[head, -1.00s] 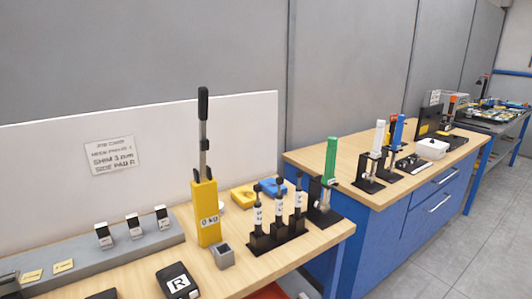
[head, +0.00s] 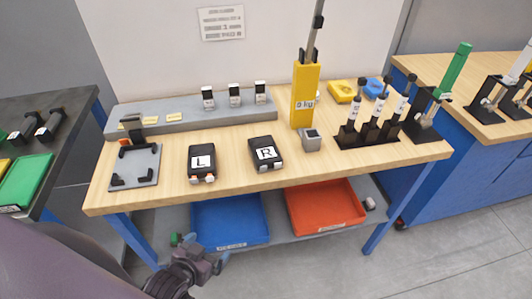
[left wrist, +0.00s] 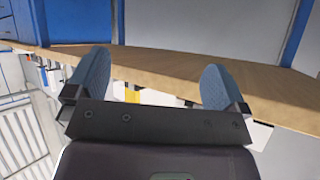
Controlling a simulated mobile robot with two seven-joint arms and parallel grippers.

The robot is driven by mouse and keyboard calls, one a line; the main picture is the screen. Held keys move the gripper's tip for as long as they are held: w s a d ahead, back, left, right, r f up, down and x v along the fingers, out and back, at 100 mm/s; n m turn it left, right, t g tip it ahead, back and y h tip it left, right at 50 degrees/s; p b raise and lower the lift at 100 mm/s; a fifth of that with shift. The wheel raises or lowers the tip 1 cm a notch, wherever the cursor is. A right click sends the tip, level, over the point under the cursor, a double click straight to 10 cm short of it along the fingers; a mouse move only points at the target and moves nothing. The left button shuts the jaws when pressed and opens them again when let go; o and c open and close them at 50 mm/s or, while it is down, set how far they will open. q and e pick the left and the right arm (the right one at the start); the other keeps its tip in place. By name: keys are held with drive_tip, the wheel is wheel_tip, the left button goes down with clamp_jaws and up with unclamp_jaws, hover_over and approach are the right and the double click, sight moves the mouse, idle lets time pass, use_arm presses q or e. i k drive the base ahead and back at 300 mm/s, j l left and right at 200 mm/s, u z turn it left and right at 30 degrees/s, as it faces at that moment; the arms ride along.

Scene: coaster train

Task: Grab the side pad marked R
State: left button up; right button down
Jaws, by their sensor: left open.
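The side pad marked R (head: 265,153) is a black block with a white R label. It lies on the wooden bench top, near the front edge. A like black pad marked L (head: 202,162) lies to its left, apart from it. My left gripper (head: 203,249) is in front of the bench, below the level of the top, and is open and empty. In the left wrist view my left gripper (left wrist: 153,82) has its two blue fingers spread apart, with the bench edge beyond; neither pad can be made out there. My right gripper is not in view.
A small grey block (head: 311,142) and a yellow gauge (head: 304,98) stand right of the R pad. A grey fixture plate (head: 136,166) lies left. A grey rail (head: 190,125) runs behind. Blue (head: 229,220) and red (head: 322,207) bins sit on the lower shelf.

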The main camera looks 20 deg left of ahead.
sight(264, 151)
drive_tip(key=i+l, duration=0.1)
drive_tip(key=i+l+u, duration=0.35)
drive_tip(key=u, duration=1.3)
